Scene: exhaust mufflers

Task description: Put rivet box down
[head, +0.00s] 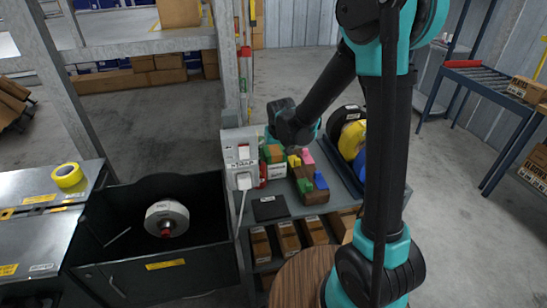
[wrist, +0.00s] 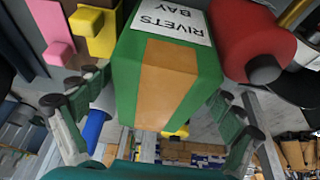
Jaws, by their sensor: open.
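The rivet box (wrist: 205,75) is green with an orange stripe. In the wrist view it sits between the spread fingers of my gripper (wrist: 155,118). Gaps show on both sides, so the fingers look apart from it. A white label reading "RIVETS BAY" (wrist: 175,20) is at its far edge. In the head view the box (head: 273,153) is on the grey bench (head: 292,205), below my wrist, with the white label just under it. My gripper's fingertips are hard to make out there.
A brown block with coloured pieces (head: 312,184) stands right of the box. A red object (wrist: 255,40) is close beside it in the wrist view. A grey switch box (head: 241,160) is at left. A black bin (head: 150,250) holds a white reel (head: 167,218).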

